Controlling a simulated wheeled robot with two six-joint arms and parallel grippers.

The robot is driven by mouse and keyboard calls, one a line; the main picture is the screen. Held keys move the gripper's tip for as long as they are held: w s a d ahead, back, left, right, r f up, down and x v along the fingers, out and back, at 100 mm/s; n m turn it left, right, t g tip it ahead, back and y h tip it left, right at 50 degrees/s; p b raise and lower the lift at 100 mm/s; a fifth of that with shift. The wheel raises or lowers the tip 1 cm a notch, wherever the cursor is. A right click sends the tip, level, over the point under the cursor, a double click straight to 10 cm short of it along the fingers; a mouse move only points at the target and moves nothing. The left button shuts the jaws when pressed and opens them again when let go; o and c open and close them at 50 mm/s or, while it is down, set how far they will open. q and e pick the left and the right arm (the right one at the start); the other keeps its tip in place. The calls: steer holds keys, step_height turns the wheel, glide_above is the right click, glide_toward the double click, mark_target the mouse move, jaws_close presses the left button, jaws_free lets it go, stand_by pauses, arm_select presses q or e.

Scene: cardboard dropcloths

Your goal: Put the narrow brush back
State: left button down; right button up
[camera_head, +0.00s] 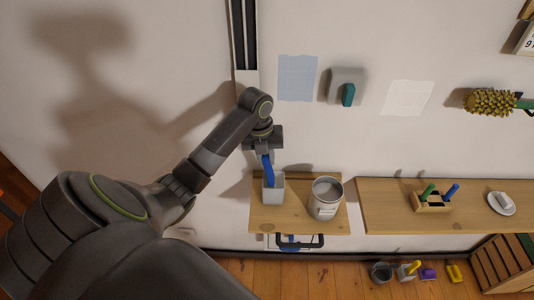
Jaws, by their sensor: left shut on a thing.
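My left gripper (264,151) is above the left end of the small wooden shelf, pointing down. It is shut on a narrow blue handle (268,170), which looks like the narrow brush. The lower end of the blue handle is at the mouth of a pale grey square container (274,194) on the shelf. I cannot tell how deep it goes in, and no bristles show. My right gripper is not in view.
A metal can (325,199) stands close to the right of the container on the small shelf (294,226). The longer shelf (385,207) holds a wooden holder (433,205) with green and blue handles, and a plate (502,208). Several small items and a crate (503,266) are on the floor.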

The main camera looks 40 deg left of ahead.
arm_select(q)
steer(key=shift+f, duration=0.35)
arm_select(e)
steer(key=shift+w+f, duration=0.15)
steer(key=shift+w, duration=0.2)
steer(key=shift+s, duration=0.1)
arm_select(q)
steer(key=c, duration=1.2)
jaws_free()
steer(key=o, duration=0.5)
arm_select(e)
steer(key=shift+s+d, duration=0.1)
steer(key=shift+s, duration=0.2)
arm_select(q)
steer(key=shift+r, duration=0.1)
